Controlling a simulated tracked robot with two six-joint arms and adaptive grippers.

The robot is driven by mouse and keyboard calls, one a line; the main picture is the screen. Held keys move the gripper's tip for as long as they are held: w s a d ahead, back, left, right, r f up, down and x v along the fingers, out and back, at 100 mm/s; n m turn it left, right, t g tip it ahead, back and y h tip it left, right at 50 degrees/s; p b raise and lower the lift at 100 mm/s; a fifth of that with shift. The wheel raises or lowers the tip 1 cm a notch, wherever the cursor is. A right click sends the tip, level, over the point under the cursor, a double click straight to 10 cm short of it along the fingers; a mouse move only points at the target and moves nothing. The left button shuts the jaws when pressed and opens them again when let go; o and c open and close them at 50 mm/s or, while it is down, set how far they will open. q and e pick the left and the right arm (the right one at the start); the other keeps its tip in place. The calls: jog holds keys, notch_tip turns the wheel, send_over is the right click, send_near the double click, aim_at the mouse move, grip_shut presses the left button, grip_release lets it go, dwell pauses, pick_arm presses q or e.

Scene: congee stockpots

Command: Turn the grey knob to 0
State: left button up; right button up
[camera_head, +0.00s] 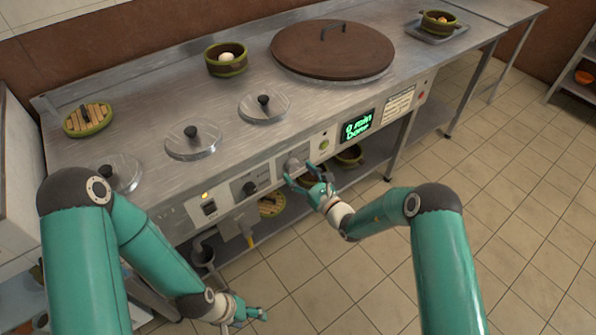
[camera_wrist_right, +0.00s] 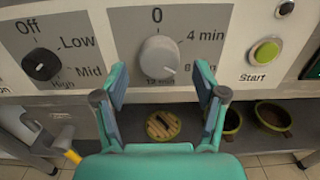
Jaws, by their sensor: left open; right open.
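The grey knob (camera_wrist_right: 159,56) is on the control panel in the right wrist view, below the "0" mark, with "4 min", "8 min" and "12 min" marks around it. I cannot make out clearly where its pointer aims. In the head view the knob (camera_head: 293,163) is partly behind my right gripper (camera_head: 301,174). That gripper is open; in the wrist view its two fingers (camera_wrist_right: 160,76) stand apart, left and right of the knob's lower part, and no contact shows. My left gripper (camera_head: 255,313) is open and empty, low over the floor in front of the counter.
A black knob (camera_wrist_right: 42,64) marked Off, Low, Mid and High is left of the grey knob. A green Start button (camera_wrist_right: 265,52) is to the right. A display (camera_head: 357,126) shows green text. Pots (camera_head: 350,155) stand on the shelf below. Open floor lies in front.

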jog(key=shift+x, duration=0.8)
jog(key=shift+c, duration=0.4)
jog(key=c, duration=1.1)
jog(key=shift+o, duration=0.2)
